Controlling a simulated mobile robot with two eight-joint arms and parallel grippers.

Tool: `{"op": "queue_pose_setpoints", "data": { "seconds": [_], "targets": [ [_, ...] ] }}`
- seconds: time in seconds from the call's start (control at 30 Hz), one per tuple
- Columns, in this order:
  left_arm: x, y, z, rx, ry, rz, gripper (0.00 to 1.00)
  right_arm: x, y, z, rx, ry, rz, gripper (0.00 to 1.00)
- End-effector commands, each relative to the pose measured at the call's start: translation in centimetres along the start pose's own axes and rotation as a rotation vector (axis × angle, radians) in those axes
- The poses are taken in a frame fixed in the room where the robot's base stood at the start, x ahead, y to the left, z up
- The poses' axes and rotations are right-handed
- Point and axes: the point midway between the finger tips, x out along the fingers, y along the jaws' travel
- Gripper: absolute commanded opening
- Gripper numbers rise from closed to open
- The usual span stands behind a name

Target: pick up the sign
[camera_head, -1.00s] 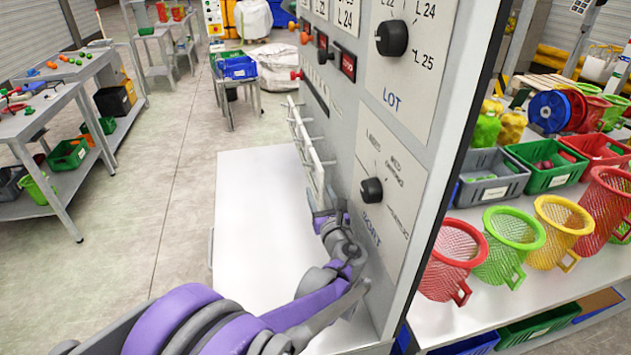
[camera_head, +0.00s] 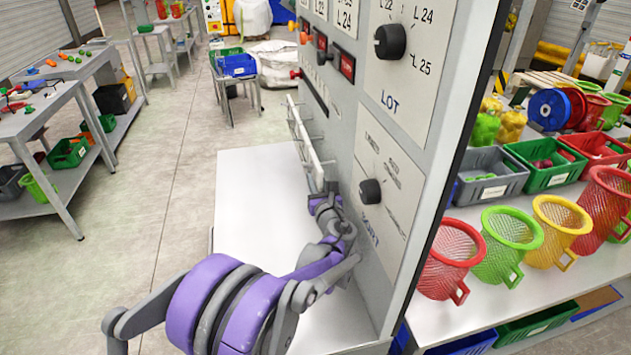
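A thin white plate (camera_head: 304,143), seen nearly edge-on, stands out from the lower left part of the grey control panel (camera_head: 345,110); it may be the sign, but I cannot read anything on it. My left arm comes in from the lower left. My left gripper (camera_head: 328,190) is at the near lower end of the plate, close to the panel face. Its fingers are small and partly hidden by the arm, so I cannot tell whether they hold the plate. My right gripper is not in view.
A white tabletop (camera_head: 255,190) lies below the panel. Black knobs (camera_head: 390,41) and red buttons stick out from the panel. To the right, red, green and yellow net baskets (camera_head: 508,245) and bins stand on a bench. Open floor (camera_head: 150,200) lies to the left.

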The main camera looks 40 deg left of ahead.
Motion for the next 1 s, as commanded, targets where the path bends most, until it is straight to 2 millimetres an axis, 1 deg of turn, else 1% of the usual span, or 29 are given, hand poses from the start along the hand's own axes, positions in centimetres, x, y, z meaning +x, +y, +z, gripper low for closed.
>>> {"op": "queue_pose_setpoints", "data": {
  "seconds": [0.03,0.1,0.57,0.67,0.77,0.87,1.0],
  "targets": [
    [0.0,0.0,0.0,0.0,0.0,0.0,0.11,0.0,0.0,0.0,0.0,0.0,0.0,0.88],
    [0.0,0.0,0.0,0.0,0.0,0.0,0.0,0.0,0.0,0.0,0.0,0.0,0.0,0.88],
    [0.0,0.0,0.1,0.0,0.0,0.0,0.0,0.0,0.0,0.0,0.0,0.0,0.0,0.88],
    [0.0,0.0,0.6,0.0,0.0,0.0,0.0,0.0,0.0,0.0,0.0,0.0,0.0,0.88],
    [0.0,0.0,1.6,0.0,0.0,0.0,0.0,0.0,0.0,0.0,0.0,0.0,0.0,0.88],
    [0.0,1.9,1.5,0.0,0.0,0.004,0.0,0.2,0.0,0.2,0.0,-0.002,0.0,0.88],
    [0.0,5.3,1.4,0.002,0.0,0.005,0.0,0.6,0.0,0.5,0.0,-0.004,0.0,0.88]
  ]
}}
